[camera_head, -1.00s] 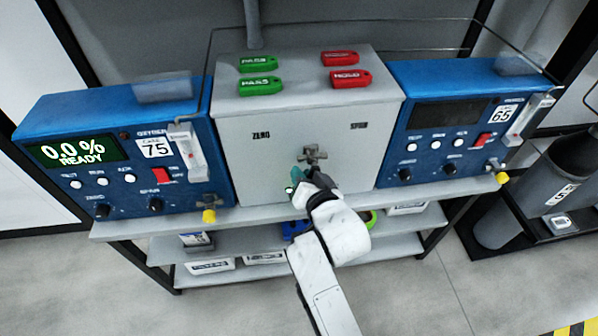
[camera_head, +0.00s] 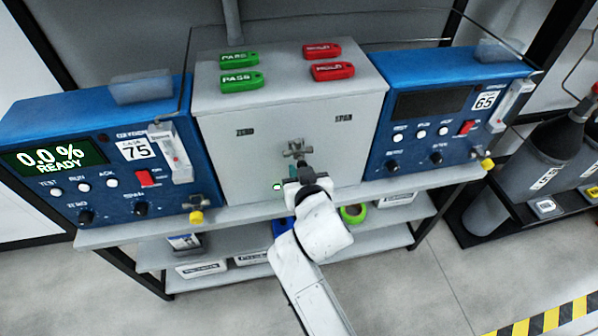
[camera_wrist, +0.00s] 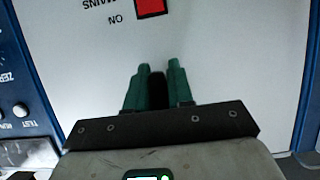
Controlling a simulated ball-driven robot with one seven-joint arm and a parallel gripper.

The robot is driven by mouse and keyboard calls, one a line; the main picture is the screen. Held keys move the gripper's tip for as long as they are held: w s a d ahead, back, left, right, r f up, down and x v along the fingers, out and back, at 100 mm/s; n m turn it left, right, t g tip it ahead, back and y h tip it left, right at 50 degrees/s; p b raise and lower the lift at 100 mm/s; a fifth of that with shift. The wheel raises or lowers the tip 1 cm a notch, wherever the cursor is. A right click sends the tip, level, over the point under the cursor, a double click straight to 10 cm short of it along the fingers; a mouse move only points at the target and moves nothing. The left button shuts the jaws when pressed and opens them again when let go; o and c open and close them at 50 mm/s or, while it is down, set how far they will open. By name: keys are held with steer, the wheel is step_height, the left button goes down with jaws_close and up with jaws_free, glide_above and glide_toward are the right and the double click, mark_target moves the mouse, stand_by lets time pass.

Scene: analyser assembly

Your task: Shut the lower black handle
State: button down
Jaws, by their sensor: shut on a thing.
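The lower black handle (camera_wrist: 157,90) shows in the wrist view as a dark piece between the two green fingers of my gripper (camera_wrist: 160,68). The fingers are shut on it, and they hide most of its shape. In the head view my gripper (camera_head: 295,173) is at the front of the grey box (camera_head: 225,165), just below a metal valve fitting (camera_head: 297,148). My wrist hides the handle there, so I cannot tell its angle.
Blue analysers stand left (camera_head: 100,160) and right (camera_head: 440,115) of the grey box, on a shelf (camera_head: 130,232). Green tags (camera_head: 241,82) and red tags (camera_head: 332,71) lie on the box. A red switch (camera_wrist: 151,7) shows in the wrist view. Gas cylinders (camera_head: 548,150) stand at right.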

steer(key=shift+f, duration=0.1)
steer(key=c, duration=1.1)
jaws_free()
steer(key=v, duration=1)
steer(key=shift+s+d+r, duration=0.1)
steer(key=shift+s+r, duration=0.1)
steer(key=shift+s, duration=0.15)
steer(key=s+d+f+m+g+h, duration=0.1)
steer(key=s+d+f+g, duration=0.1)
steer(key=s+d+f, duration=0.3)
steer(key=s+d+f+m+g+h, duration=0.1)
steer(key=d+f+g+h, duration=0.15)
steer(key=d, duration=0.45)
steer(key=s+d+f+g+h, duration=0.1)
steer(key=s+d+f, duration=0.3)
steer(key=d, duration=0.2)
steer(key=s+d+f+g, duration=0.1)
steer(key=s+d+g, duration=0.1)
steer(key=s, duration=0.3)
steer(key=s+d+f+m+g, duration=0.1)
steer(key=s+d+f+g, duration=0.1)
steer(key=s+d, duration=0.2)
steer(key=s+d+f+g, duration=0.1)
steer(key=s+d+g, duration=0.1)
steer(key=s, duration=0.5)
steer(key=shift+s+d+f+m+y, duration=0.3)
steer(key=shift+s+d+f, duration=0.1)
steer(key=shift+d, duration=0.2)
